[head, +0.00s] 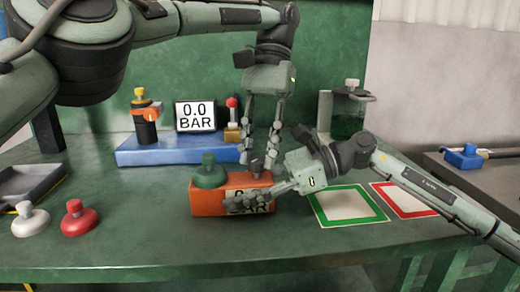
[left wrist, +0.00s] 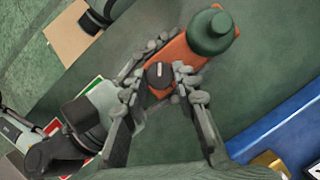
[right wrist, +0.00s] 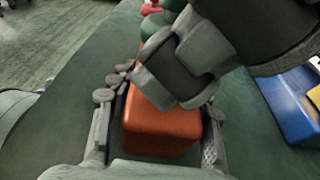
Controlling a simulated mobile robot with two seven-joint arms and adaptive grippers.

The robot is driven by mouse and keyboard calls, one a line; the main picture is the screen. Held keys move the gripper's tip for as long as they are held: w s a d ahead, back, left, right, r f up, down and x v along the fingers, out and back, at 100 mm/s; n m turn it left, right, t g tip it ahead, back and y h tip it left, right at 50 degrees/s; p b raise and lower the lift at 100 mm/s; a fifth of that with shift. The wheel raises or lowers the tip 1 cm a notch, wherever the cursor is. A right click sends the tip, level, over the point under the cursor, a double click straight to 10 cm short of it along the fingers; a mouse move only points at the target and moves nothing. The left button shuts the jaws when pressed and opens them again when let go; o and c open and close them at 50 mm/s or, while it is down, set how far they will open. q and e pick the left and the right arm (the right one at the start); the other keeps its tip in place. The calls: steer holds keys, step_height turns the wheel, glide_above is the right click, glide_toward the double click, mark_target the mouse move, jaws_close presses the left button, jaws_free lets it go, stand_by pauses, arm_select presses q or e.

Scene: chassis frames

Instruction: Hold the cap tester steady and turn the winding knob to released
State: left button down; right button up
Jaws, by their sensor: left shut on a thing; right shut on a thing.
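The cap tester is an orange box (head: 206,203) on the green bench, with a green cap (head: 209,172) on top and a partly covered BAR display on its front. Its dark winding knob (head: 255,164) stands on top at the right; in the left wrist view the knob (left wrist: 159,75) shows a pale pointer line. My left gripper (head: 258,152) comes down from above and is shut on the knob. My right gripper (head: 248,197) comes from the right and is shut on the box, one finger across its front. In the right wrist view the fingers flank the box (right wrist: 160,132). The far finger is hidden in the head view.
Behind stands a blue base (head: 165,152) with a 0.0 BAR display (head: 195,115). White (head: 30,221) and red (head: 80,219) caps lie at the left near a grey tray (head: 30,184). Green-framed (head: 347,217) and red-framed (head: 396,207) pads at the right are empty.

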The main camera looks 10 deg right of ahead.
arm_select(q)
steer(key=n, duration=0.2)
steer(key=n+h, duration=0.1)
steer(key=n, duration=0.1)
steer(key=shift+w+a+f+n+g+h, duration=0.1)
steer(key=shift+a+n+g+h, duration=0.1)
steer(key=shift+n+g+h, duration=0.15)
steer(key=shift+a+n+h, duration=0.1)
steer(key=shift+n+h, duration=0.65)
steer(key=shift+n, duration=1.1)
steer(key=c, duration=1.5)
jaws_free()
steer(key=shift+o, duration=0.2)
